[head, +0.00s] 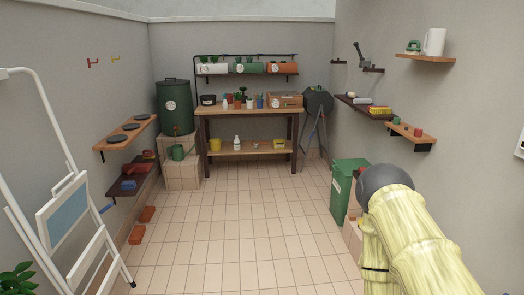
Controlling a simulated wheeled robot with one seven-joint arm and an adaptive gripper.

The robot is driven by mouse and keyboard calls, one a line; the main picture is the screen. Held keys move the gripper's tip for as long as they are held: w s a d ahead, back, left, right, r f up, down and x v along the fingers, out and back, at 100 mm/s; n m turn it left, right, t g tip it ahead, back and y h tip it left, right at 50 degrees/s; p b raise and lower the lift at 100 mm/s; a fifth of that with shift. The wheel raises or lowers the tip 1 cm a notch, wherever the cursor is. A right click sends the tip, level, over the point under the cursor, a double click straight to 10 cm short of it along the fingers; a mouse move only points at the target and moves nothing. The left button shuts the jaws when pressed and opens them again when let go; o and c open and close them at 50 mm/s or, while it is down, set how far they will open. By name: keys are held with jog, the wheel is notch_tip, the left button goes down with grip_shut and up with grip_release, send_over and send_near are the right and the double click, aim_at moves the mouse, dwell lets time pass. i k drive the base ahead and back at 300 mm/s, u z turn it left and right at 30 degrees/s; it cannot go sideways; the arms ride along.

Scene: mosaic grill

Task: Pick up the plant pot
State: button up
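Several small plant pots stand close together on the top of the wooden workbench (215,111) at the back wall. Among them are a pot with a green plant (240,101), a pale pot (250,104) and a blue pot (260,103). They are small and far off, so their shapes are hard to tell. Larger trough planters, white (212,69), green (245,68) and orange (281,68), sit on the shelf above. My arm, with a yellow cover, shows at the lower right, far from the bench. My gripper is not in view.
The tiled floor (230,220) is clear up to the bench. A white stepladder (100,250) stands at the left, near wall shelves. A dark green barrel (173,106) is left of the bench. A green bin (345,185) and wall shelves (363,107) are on the right.

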aim_at(250, 104)
jog(key=u, duration=0.1)
jog(key=i, duration=3.3)
jog(key=u, duration=0.4)
jog(key=i, duration=3.1)
jog(key=u, duration=0.15)
